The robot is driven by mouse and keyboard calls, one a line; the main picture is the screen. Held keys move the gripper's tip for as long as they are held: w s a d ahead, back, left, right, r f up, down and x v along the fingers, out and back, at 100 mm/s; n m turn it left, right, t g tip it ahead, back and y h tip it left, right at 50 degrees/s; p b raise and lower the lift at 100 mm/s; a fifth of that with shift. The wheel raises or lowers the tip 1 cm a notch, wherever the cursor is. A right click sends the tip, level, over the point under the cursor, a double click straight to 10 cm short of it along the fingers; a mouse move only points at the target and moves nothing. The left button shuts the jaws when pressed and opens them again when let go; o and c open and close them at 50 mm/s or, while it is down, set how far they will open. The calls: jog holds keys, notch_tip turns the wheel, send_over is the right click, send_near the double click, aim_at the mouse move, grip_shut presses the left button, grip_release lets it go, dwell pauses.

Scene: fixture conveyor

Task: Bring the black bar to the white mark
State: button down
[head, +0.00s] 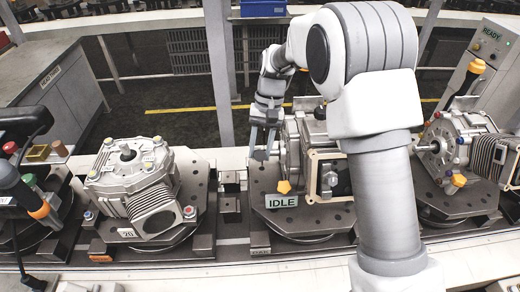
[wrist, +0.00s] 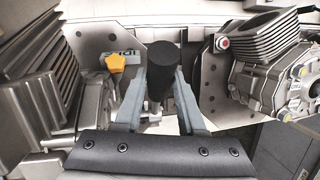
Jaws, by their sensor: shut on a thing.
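The black bar (wrist: 163,62) shows in the wrist view as a dark round-ended cylinder with a thinner metal part below it. My gripper (wrist: 162,84) has one pale finger on each side of it and is shut on it. In the head view my gripper (head: 263,146) points down at the left side of the middle engine fixture, and a small dark end of the bar (head: 261,155) shows at the fingertips. The lower part of the bar is partly hidden by the fingers. I cannot make out a white mark clearly in either view.
A yellow star knob (head: 284,187) and an IDLE sign (head: 282,201) sit just below my gripper. The middle engine (head: 318,160) is close on its right. Another engine (head: 135,180) stands to the left, with a gap between the two plates. A third engine (head: 460,145) is right.

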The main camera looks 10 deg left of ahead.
dwell(0.4)
jog(key=c, duration=0.5)
grip_release()
jog(key=shift+r, duration=0.1)
jog(key=b+v, duration=0.1)
jog(key=v, duration=1.6)
jog(key=shift+r, duration=0.2)
